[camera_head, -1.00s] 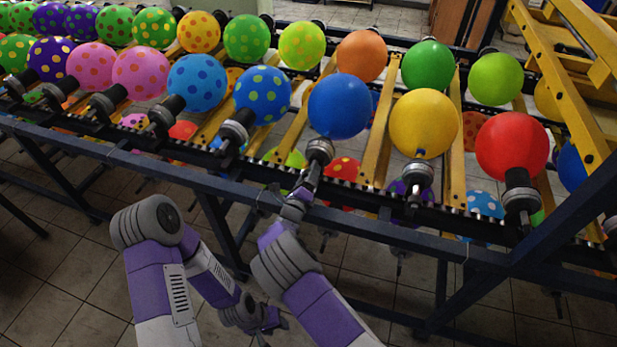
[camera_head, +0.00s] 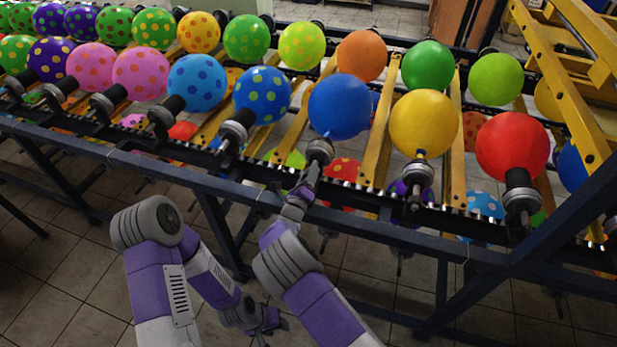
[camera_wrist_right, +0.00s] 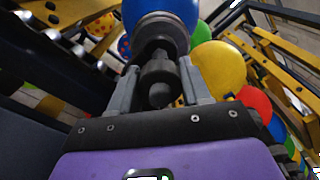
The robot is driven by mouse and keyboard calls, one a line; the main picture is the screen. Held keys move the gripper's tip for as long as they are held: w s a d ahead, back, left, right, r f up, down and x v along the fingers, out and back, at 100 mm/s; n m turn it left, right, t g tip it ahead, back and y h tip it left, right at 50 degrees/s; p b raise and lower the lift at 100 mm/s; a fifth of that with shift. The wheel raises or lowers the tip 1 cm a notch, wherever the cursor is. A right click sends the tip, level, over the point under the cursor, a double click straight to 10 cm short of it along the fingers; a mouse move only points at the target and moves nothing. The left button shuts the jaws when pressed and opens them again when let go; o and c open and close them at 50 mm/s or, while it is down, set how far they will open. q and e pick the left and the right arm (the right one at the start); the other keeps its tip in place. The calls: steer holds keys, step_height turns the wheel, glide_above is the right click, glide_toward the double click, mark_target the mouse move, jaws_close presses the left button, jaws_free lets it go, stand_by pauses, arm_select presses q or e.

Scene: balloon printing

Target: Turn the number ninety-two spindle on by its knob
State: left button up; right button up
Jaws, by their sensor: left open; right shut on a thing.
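The spindle (camera_head: 319,151) under the plain blue balloon (camera_head: 339,107) is a dark cylinder with a grey ring at the front rail. My right gripper (camera_head: 307,184) is at its lower end, largely covering the knob. In the right wrist view, the two grey fingers of my right gripper (camera_wrist_right: 158,88) are closed around the dark round knob (camera_wrist_right: 160,94), below the wide spindle ring (camera_wrist_right: 162,30). No spindle number is readable. My left gripper (camera_head: 270,324) is open and empty, low in front of the rack and away from the spindles.
Neighbouring spindles carry a yellow balloon (camera_head: 423,124) on the right and a blue dotted balloon (camera_head: 262,95) on the left. A red balloon (camera_head: 512,146) is farther right. The dark front rail (camera_head: 180,172) runs below the spindles. Tiled floor (camera_head: 60,280) lies open in front.

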steer(key=m+b, duration=0.2)
steer(key=m, duration=0.3)
steer(key=shift+b, duration=0.3)
steer(key=m+b, duration=0.2)
steer(key=m, duration=0.2)
steer(key=shift+d, duration=0.1)
steer(key=shift+m+b, duration=1)
steer(key=shift+b, duration=0.05)
steer(key=m+b, duration=0.4)
steer(key=shift+d+r+m+b, duration=0.1)
steer(key=shift+r+m+b, duration=0.05)
steer(key=shift+m+b, duration=1.35)
steer(key=o, duration=1)
